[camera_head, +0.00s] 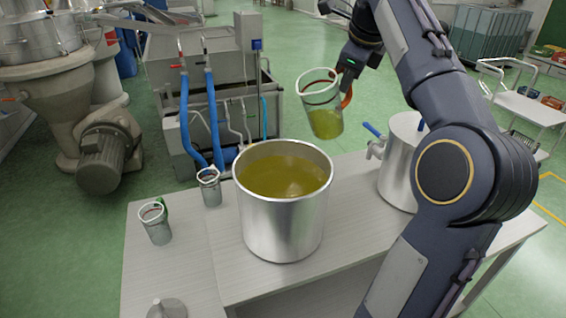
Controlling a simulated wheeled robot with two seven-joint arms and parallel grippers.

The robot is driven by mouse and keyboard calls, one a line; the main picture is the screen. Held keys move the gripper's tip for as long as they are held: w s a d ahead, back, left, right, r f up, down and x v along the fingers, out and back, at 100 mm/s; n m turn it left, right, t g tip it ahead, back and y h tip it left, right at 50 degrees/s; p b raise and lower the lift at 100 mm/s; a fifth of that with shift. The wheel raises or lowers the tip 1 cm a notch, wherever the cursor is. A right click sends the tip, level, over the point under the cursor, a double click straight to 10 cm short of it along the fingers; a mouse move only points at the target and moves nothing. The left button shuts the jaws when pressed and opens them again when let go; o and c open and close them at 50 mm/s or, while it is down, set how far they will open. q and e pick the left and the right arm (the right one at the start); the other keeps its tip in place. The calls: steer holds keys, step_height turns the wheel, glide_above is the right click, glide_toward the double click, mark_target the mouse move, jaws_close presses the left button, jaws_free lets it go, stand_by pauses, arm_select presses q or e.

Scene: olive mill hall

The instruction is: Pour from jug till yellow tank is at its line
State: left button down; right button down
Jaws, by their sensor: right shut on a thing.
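My right gripper (348,78) is shut on the jug (322,95), a clear vessel with a red-orange handle and some yellow-green liquid low in it. The jug is held in the air, slightly tilted, above and behind the right side of a wide steel tank (283,230). No stream shows between them. The tank is open and stands upright on the table, with yellow-green liquid a little below its rim. I cannot make out a fill line in it, and its outer wall is not yellow. My left gripper is out of view.
A lidded steel vessel with a blue-handled tap (400,160) stands on the table (190,262) at right, partly hidden by my right arm. Two small clear jugs, one at left (158,230) and one nearer the tank (210,192), stand on the table. Machinery with blue hoses (190,125) is behind.

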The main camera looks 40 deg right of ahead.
steer(key=shift+d+f+m+y, duration=0.3)
steer(key=shift+d+f+y, duration=0.6)
steer(key=shift+f+y, duration=0.2)
steer(key=shift+d+f+y, duration=0.45)
steer(key=shift+f+y, duration=0.3)
steer(key=shift+y, duration=0.15)
